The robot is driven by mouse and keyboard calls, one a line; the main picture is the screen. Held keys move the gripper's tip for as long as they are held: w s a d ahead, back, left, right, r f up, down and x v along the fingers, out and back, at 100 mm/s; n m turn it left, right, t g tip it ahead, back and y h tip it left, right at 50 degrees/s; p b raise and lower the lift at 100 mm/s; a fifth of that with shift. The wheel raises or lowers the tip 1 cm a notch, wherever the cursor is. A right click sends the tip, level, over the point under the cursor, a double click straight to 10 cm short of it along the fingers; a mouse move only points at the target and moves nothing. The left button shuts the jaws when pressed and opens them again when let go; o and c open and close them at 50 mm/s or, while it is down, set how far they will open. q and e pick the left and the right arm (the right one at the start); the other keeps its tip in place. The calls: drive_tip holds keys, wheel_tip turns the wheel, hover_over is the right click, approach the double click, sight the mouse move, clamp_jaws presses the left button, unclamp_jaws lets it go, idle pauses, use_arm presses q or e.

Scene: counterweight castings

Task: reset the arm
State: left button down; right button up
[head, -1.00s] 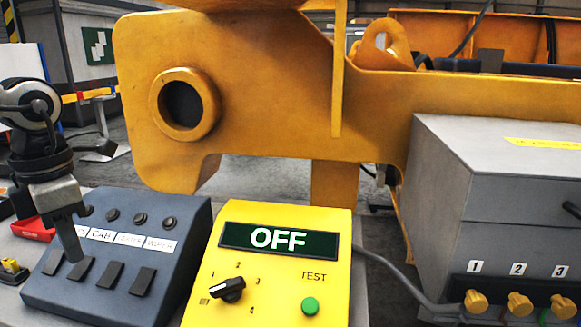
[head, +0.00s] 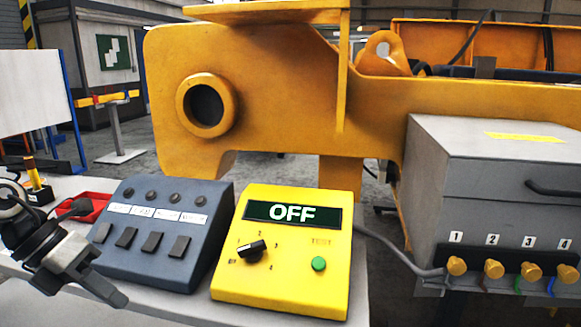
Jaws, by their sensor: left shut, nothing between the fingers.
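My left gripper (head: 110,290) is at the lower left of the head view, in front of the dark switch box. Its fingers are together and empty, pointing down to the right, apart from the switches. My right gripper is not in view. The dark switch box (head: 190,266) has several rocker switches and a row of labels. The yellow meter box (head: 279,292) stands to its right, with a screen reading OFF (head: 292,213), a black rotary knob (head: 252,250) and a green button (head: 318,264).
A red tray (head: 92,207) lies behind the gripper at the left. A grey box (head: 470,190) with numbered yellow connectors (head: 457,266) stands at the right, joined by a cable (head: 393,258). A large orange casting (head: 275,95) fills the back. The white table's front-left edge is near the gripper.

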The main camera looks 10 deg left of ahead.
use_arm(q)
drive_tip(key=s+d+f+n+t+y, duration=0.1)
drive_tip(key=s+d+f+n+t, duration=0.15)
drive_tip(key=f+n+t, duration=0.6)
drive_tip(key=s+d+f+n+t, duration=0.1)
drive_tip(key=d+f+n+t, duration=0.25)
drive_tip(key=f+n, duration=0.9)
drive_tip(key=s+d+f+n+g+y, duration=0.2)
drive_tip(key=s+d+n, duration=0.4)
drive_tip(key=d+n, duration=0.5)
wheel_tip(320, 180, down, 2)
drive_tip(key=n+g, duration=0.1)
drive_tip(key=n, duration=0.3)
drive_tip(key=shift+s+d+f+n+y, duration=0.2)
drive_tip(key=shift+s+n+y, duration=0.1)
drive_tip(key=shift+s, duration=0.05)
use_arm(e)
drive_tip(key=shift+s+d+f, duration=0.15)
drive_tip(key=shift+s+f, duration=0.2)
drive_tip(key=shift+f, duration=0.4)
